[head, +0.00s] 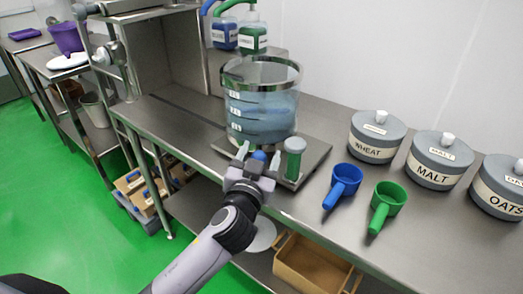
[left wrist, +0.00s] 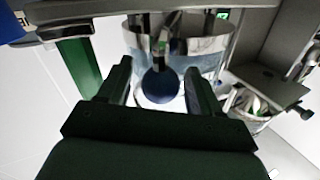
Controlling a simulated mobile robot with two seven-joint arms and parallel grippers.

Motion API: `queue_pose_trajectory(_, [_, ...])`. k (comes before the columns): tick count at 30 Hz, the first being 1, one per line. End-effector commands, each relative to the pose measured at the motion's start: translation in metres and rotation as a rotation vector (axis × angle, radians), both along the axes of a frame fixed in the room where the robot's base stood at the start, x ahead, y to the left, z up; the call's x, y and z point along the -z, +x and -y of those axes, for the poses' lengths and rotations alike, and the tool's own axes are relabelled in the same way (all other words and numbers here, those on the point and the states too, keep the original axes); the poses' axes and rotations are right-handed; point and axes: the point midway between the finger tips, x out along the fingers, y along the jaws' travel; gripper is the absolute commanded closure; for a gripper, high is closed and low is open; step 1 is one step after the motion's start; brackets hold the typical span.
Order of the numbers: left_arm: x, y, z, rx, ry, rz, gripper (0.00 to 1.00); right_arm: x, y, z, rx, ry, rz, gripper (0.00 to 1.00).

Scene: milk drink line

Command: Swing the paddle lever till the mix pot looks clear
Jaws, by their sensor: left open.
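The mix pot (head: 262,112) is a see-through cylinder with a metal rim and level marks, standing on a metal base plate (head: 312,160). Its contents look pale blue; I cannot tell how clear they are. The paddle lever's blue ball knob (head: 259,156) shows low at the pot's front. My left gripper (head: 258,160) is open at the knob. In the left wrist view the blue knob (left wrist: 160,84) appears between the two spread fingers (left wrist: 157,85), with no visible grip on it. My right gripper is not in view.
A blue scoop (head: 343,185), a green scoop (head: 386,206) and lidded wheat (head: 377,136), malt (head: 441,160) and oats (head: 500,187) jars stand to the right. The bench (head: 180,118) is bare left of the pot.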

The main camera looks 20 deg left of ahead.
Motion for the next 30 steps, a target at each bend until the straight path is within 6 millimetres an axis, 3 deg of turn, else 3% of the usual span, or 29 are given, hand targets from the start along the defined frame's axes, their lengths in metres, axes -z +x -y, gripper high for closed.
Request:
queue_pose_trajectory(6, [0.0001, 0.0129, -0.0009, 0.001, 0.0, -0.001, 0.36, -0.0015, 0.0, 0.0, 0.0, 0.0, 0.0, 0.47])
queue_pose_trajectory(14, [0.0003, 0.0137, -0.0009, 0.001, 0.0, -0.001, 0.36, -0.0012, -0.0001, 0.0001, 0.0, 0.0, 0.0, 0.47])
queue_pose_trajectory(20, [0.0003, 0.0135, -0.001, 0.001, 0.0, -0.001, 0.97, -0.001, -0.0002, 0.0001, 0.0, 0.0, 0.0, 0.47])
queue_pose_trajectory(30, [0.0008, 0.0116, -0.0067, -0.005, -0.002, -0.002, 1.0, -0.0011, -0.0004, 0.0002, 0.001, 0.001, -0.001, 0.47])
